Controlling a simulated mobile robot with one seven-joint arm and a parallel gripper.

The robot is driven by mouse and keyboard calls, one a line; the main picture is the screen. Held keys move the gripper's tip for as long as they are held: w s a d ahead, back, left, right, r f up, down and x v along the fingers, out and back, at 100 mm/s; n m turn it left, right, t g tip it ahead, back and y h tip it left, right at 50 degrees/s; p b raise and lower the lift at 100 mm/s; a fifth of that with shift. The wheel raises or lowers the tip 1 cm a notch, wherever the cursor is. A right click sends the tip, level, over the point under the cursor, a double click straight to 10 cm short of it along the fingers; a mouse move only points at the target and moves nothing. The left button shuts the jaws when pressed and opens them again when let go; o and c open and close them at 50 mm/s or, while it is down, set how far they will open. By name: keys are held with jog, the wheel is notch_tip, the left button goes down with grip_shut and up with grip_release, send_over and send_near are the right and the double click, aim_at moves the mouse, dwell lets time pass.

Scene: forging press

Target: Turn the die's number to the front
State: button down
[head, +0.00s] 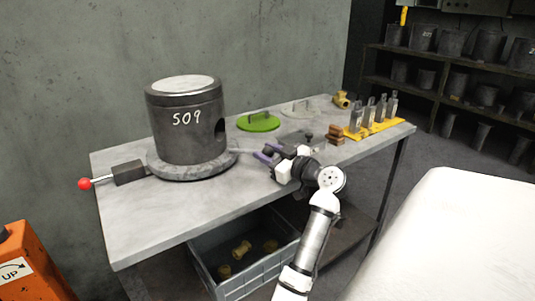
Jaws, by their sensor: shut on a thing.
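The die (186,140) is a large dark metal cylinder with a pale top, standing upright on a round grey turntable (165,171) on the table. The white number 509 (187,118) on its side faces my camera, near the middle of the visible wall. A dark opening shows low on its right side. A thin pale bar (246,151) sticks out from the turntable to the right. The exact contact is small and partly hidden by the fingers.
A red-knobbed lever (85,183) with a dark block sits left of the turntable. Behind my gripper are a green lid (258,122), a grey lid (297,108), brown blocks (335,134) and a yellow rack (377,128). A grey crate (240,280) is below. The table's front left is clear.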

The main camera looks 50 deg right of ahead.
jog(key=c, duration=1.1)
grip_release()
jog(key=shift+w, duration=0.15)
jog(key=s+b, duration=0.1)
jog(key=s, duration=0.6)
jog(key=s+b, duration=0.1)
jog(key=s, duration=0.6)
jog(key=shift+a, duration=0.2)
